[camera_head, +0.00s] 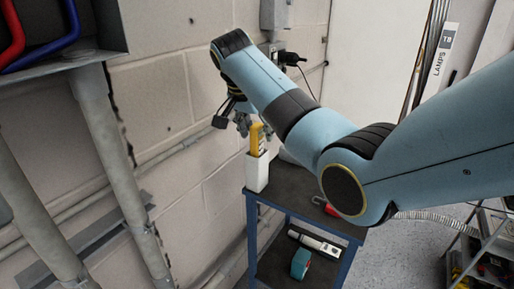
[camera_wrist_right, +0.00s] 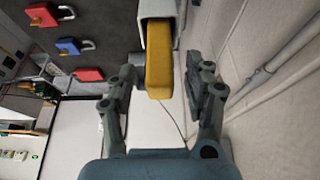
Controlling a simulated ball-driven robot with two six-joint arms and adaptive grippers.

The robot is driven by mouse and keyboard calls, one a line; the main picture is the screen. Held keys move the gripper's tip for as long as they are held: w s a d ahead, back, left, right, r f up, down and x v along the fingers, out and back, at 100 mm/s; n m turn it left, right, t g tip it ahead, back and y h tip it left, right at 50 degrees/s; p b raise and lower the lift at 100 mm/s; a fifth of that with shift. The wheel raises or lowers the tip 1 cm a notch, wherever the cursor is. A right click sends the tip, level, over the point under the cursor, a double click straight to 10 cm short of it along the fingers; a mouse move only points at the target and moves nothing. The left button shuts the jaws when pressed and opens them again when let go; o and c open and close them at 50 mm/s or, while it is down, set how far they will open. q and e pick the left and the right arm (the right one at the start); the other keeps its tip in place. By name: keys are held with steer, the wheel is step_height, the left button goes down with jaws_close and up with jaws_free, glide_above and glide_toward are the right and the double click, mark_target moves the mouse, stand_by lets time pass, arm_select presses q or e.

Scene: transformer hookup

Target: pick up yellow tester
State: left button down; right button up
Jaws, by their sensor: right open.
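The yellow tester (camera_head: 257,138) stands upright with its lower part inside a white holder (camera_head: 257,173) on the cart top. In the right wrist view the yellow tester (camera_wrist_right: 160,75) sticks out of the white holder (camera_wrist_right: 158,8). My right gripper (camera_head: 246,122) is at the tester's upper end in the head view, partly hidden behind my arm. In the right wrist view my right gripper (camera_wrist_right: 161,72) is open, one finger on each side of the tester. A gap shows at the right finger; the left fingertip is close to the tester. My left gripper is not in view.
The blue-framed cart (camera_head: 252,225) stands near the block wall (camera_head: 160,105). Red and blue padlocks (camera_wrist_right: 68,46) lie on its dark top. The lower shelf holds a white device (camera_head: 318,243) and a teal object (camera_head: 300,263). A pipe (camera_head: 115,165) runs down the wall at left.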

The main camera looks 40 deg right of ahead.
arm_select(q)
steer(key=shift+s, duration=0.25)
arm_select(e)
steer(key=shift+f, duration=0.15)
jaws_close()
